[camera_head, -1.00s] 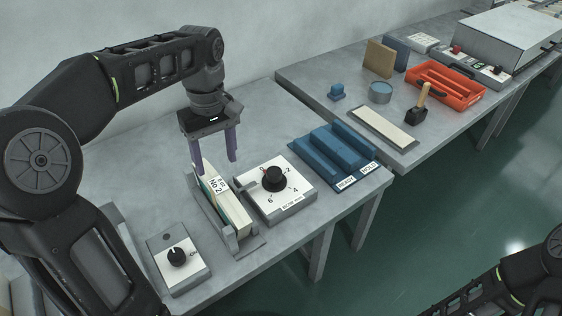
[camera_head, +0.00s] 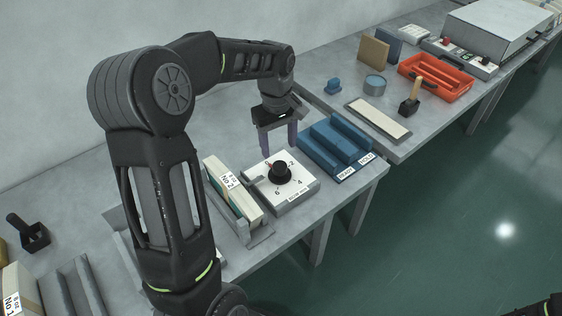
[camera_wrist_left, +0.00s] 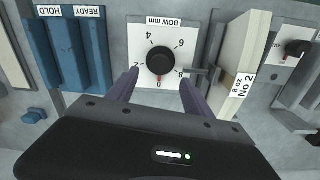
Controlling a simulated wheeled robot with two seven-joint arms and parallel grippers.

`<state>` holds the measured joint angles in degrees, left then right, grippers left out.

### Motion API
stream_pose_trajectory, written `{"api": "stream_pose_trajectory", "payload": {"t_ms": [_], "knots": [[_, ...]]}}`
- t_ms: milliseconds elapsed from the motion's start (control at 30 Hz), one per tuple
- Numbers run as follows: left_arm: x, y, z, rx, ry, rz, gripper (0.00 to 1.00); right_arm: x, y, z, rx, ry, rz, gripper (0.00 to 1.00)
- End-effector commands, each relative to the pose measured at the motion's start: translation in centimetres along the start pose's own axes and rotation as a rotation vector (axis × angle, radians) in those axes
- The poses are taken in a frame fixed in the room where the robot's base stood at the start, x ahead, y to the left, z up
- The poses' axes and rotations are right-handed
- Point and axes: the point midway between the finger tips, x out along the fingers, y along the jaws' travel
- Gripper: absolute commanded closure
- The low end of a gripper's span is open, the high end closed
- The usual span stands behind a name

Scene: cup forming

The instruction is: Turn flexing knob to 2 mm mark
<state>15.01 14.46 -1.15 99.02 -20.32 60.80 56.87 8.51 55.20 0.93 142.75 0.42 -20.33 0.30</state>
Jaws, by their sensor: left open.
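The flexing knob (camera_head: 281,172) is a black round knob on a white plate (camera_head: 300,192) marked BOW mm. In the left wrist view the knob (camera_wrist_left: 160,61) appears upside down, with its red pointer at the 0 mark and the 2 mark to the left. My left gripper (camera_head: 280,150) is open and empty, just behind and above the knob in the head view. Its two purple fingers (camera_wrist_left: 160,85) are spread to either side of the lower part of the dial in the wrist view. They appear apart from the knob.
A holder with a No 2 pack (camera_head: 232,190) stands close left of the dial plate. A blue READY/HOLD rack (camera_head: 335,145) stands close right. Further right are a hammer (camera_head: 410,104) and an orange tray (camera_head: 440,90).

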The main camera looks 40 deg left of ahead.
Motion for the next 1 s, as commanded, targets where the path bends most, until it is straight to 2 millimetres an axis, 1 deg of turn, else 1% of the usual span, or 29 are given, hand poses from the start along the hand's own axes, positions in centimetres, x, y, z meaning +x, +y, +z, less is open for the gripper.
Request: {"api": "stream_pose_trajectory", "payload": {"t_ms": [167, 400, 533, 667, 867, 900, 1000], "knots": [[1.7, -0.1, 0.1, 0.001, -0.003, -0.004, 0.41, -0.4, -0.1, 0.0, 0.001, -0.001, 0.001, 0.64], [5.4, -0.1, 0.1, 0.0, -0.004, -0.004, 0.41, -1.0, -0.3, 0.1, 0.002, -0.003, 0.003, 0.64], [6.9, -0.1, 0.1, 0.001, -0.002, -0.003, 0.41, -1.2, -0.3, 0.2, 0.003, -0.004, 0.004, 0.64], [7.5, 0.0, 0.0, 0.001, -0.001, -0.001, 0.41, -1.2, -0.3, 0.2, 0.003, -0.004, 0.005, 0.64], [7.6, 0.0, 0.0, 0.001, 0.0, 0.0, 0.41, -1.2, -0.3, 0.2, 0.003, -0.004, 0.005, 0.64], [7.6, 0.0, 0.0, 0.001, 0.0, -0.001, 0.42, -1.2, -0.3, 0.2, 0.003, -0.004, 0.005, 0.64], [7.5, 0.0, 0.0, 0.0, -0.001, -0.001, 0.5, -1.2, -0.3, 0.2, 0.003, -0.004, 0.005, 0.64]]}}
